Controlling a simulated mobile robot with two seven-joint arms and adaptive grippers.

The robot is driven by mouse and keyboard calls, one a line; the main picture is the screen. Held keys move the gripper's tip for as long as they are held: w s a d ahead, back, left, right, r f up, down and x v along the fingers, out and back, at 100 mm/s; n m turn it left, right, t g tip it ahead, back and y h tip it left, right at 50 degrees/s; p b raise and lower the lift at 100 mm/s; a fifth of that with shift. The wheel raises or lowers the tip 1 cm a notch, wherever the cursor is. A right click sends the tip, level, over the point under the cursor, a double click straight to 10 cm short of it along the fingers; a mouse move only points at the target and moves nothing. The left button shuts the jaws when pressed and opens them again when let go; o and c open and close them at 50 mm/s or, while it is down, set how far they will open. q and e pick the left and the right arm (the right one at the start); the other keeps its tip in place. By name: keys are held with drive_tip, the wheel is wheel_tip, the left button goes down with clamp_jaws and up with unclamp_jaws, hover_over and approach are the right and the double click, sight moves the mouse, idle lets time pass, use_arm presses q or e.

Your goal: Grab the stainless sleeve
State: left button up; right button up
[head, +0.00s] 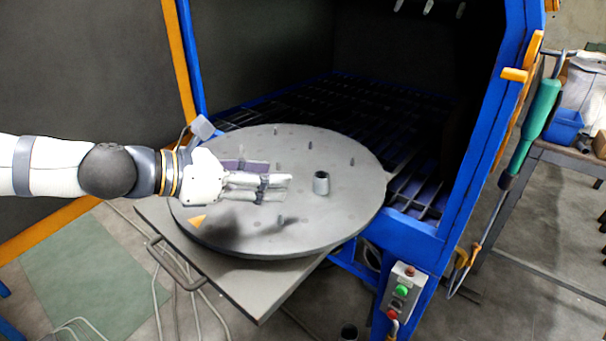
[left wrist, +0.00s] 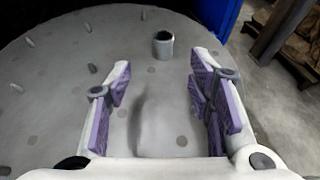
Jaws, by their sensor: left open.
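The stainless sleeve (head: 321,183) is a short, grey, hollow cylinder standing upright on the round grey turntable (head: 345,222), right of its middle. My left gripper (head: 276,187) reaches in from the left above the turntable and is to the left of the sleeve, apart from it. In the left wrist view the sleeve (left wrist: 163,45) stands ahead of the open, empty fingers (left wrist: 163,90), roughly in line with the gap between them. Its dark open top shows. My right gripper is not in view.
Several short pegs stick up from the turntable. The blue-framed drum blaster cabinet (head: 415,236) stands open behind it, with a dark slatted floor. A control box (head: 401,291) is at its front corner. A green-handled tool (head: 544,110) hangs at the right.

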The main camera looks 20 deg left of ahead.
sight(326, 176)
use_arm(q)
drive_tip(key=x, duration=0.2)
drive_tip(key=b+x, duration=0.1)
drive_tip(key=x, duration=0.1)
drive_tip(key=f+b+x, duration=0.1)
drive_tip(key=x, duration=0.1)
drive_tip(key=shift+s+d+f, duration=0.2)
drive_tip(key=shift+s+d, duration=0.05)
drive_tip(key=w+d, duration=0.1)
drive_tip(key=w+d+b, duration=0.1)
drive_tip(key=w, duration=0.1)
drive_tip(key=w+d+b, duration=0.1)
drive_tip(key=shift+w+d+f, duration=0.3)
drive_tip(key=shift+d+f, duration=0.05)
drive_tip(key=shift+f, duration=0.05)
drive_tip(key=shift+r, duration=0.25)
clamp_jaws()
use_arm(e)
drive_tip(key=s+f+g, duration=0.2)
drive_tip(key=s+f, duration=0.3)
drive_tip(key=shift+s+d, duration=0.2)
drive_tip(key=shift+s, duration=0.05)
